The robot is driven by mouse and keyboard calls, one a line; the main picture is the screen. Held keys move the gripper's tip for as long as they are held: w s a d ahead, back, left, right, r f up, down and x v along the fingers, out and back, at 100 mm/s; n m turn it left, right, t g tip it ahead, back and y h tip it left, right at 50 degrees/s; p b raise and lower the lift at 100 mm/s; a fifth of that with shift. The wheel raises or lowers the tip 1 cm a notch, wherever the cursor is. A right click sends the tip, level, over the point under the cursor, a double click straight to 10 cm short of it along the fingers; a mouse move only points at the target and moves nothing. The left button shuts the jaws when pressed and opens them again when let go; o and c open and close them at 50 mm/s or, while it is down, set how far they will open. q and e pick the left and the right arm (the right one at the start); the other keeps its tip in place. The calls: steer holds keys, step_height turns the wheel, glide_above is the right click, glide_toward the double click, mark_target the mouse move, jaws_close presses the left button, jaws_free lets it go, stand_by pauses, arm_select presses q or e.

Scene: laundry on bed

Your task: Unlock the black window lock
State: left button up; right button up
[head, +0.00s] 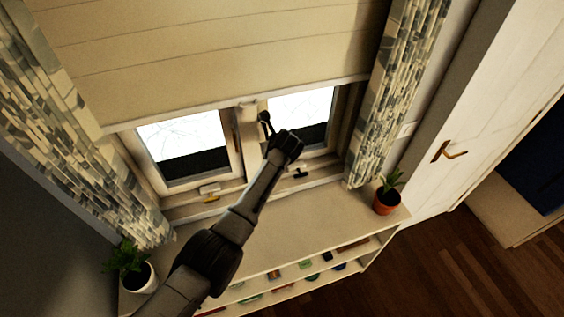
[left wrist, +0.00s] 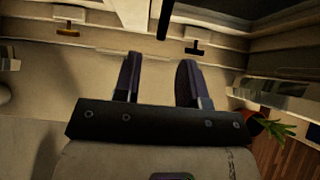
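The black window lock (head: 300,173) is a small dark T-shaped piece on the sill frame under the right window pane. It also shows in the left wrist view (left wrist: 197,48), ahead of the fingers and slightly right of centre. My left gripper (head: 284,143) is in front of the right window, above and left of the lock. In the left wrist view its two fingers (left wrist: 160,82) are apart with nothing between them, and they do not touch the lock. My right gripper is in neither view.
A gold lock (head: 209,190) sits under the left pane. A dark upright bar (left wrist: 165,18), apparently a window handle, lies ahead of my fingers. Potted plants (head: 387,200) stand at both ends of the shelf top (head: 330,218). Patterned curtains (head: 405,90) flank the window.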

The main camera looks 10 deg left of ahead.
arm_select(q)
steer(key=s+d, duration=0.4)
steer(key=s, duration=0.3)
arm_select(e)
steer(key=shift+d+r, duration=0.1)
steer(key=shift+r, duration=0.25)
arm_select(q)
steer(key=shift+d, duration=0.1)
